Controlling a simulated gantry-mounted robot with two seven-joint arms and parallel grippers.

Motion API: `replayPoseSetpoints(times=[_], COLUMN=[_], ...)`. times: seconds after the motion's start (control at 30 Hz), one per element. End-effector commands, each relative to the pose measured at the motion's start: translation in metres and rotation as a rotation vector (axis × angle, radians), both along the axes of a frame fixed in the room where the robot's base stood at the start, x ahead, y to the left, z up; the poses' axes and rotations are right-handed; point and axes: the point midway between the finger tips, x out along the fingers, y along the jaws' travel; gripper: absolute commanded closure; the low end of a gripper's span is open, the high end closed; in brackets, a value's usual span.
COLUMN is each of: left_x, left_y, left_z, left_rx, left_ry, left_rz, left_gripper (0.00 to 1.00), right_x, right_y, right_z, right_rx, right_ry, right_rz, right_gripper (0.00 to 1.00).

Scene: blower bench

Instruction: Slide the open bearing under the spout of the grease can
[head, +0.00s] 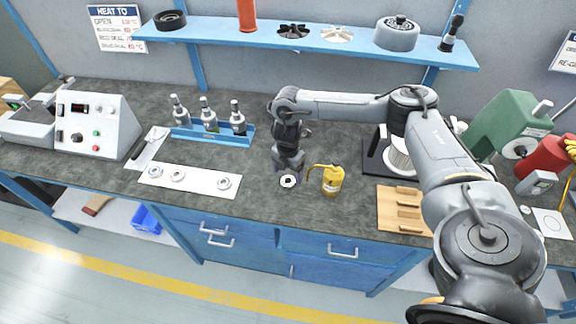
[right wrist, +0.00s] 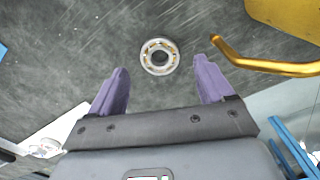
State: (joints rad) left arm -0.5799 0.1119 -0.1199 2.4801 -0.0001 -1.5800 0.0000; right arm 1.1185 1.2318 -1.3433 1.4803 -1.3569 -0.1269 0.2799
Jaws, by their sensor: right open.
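The open bearing (head: 284,181), a pale ring with a dark hole, lies flat on the dark bench. In the right wrist view its ring (right wrist: 148,58) shows balls in a race. The yellow grease can (head: 333,180) stands to its right, and its thin bent spout (head: 316,167) points left toward the bearing. The spout (right wrist: 262,63) also shows in the right wrist view, right of the bearing and apart from it. My right gripper (head: 287,172) is open and empty, its purple fingers (right wrist: 161,73) either side of and just short of the bearing. My left gripper is not in view.
A white strip (head: 200,180) with several round parts lies to the left. A wooden block (head: 390,222) and a black tray (head: 374,165) lie right of the can. The bench front edge is close.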

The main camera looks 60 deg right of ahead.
Motion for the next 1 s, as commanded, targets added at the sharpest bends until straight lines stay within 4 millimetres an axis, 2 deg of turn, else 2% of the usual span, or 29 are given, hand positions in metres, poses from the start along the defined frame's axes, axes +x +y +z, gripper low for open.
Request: replayPoseSetpoints(times=[0.1,0.3,0.7,0.77,1.0], left_x=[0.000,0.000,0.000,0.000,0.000], left_y=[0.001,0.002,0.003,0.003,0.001], left_z=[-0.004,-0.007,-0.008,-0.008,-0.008], left_rx=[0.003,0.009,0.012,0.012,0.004], left_ry=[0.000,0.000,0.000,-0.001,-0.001], left_rz=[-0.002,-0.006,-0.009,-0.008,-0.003], left_gripper=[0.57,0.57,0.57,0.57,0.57], right_x=[-0.001,0.000,0.000,0.000,0.000], right_y=[0.000,0.000,0.000,0.000,0.000], right_z=[-0.017,-0.032,-0.036,-0.036,-0.036], right_rx=[0.000,0.000,0.000,0.000,0.000], right_ry=[0.001,0.001,0.000,0.000,0.000], right_rz=[0.001,0.000,0.000,0.000,0.000], right_gripper=[0.19,0.19,0.19,0.25,0.62])
